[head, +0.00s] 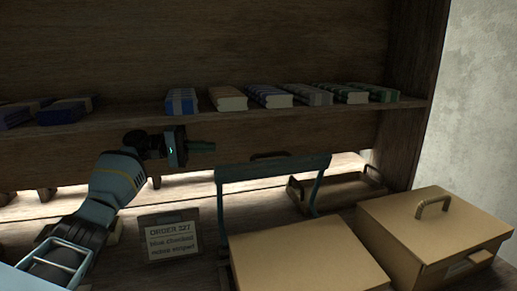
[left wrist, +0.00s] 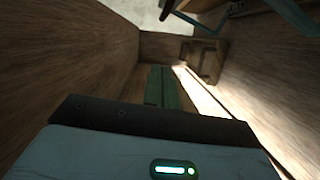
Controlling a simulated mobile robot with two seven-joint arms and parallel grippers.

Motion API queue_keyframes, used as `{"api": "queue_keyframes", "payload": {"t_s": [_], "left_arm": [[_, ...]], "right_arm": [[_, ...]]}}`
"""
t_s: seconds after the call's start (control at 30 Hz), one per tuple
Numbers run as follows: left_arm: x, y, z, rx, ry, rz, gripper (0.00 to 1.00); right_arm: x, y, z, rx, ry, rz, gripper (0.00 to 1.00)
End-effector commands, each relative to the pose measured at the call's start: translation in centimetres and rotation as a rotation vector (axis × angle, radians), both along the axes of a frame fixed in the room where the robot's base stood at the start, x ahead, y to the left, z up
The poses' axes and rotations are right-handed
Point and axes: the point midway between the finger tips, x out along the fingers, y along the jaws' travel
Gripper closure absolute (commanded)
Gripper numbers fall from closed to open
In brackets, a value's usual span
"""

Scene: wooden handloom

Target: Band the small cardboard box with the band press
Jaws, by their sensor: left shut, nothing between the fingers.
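A plain cardboard-coloured box top (head: 305,260) shows at the bottom of the head view; its lower part is cut off. A blue-grey arched frame (head: 272,168) with a dark handle, apparently the band press, stands just behind it. Part of a similar frame shows at the top right of the left wrist view (left wrist: 292,14). I see no band for certain. My left gripper (head: 210,147) is shut and empty, pointing right, in front of the shelf's lower board and left of the frame, apart from it. Its closed fingers show in the left wrist view (left wrist: 162,88). My right gripper is out of view.
A larger tan box (head: 440,235) with a top handle stands at right. A tray (head: 338,190) sits behind the frame. Folded cloths (head: 270,97) line the shelf (head: 290,114). A sign (head: 170,238) reads "ORDER 227", blue checked, mauve striped.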

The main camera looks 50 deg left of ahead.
Motion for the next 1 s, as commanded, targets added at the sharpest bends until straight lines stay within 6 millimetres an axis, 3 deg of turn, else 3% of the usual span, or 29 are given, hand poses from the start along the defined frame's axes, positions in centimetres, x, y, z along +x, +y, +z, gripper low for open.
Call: {"api": "queue_keyframes", "payload": {"t_s": [0.47, 1.0], "left_arm": [[0.7, -0.5, 0.1, 0.001, -0.002, 0.004, 1.00], [7.2, -6.3, 0.0, 0.001, -0.004, 0.002, 1.00]], "right_arm": [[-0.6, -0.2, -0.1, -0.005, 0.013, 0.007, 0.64], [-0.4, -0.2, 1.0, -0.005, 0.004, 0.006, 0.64]]}}
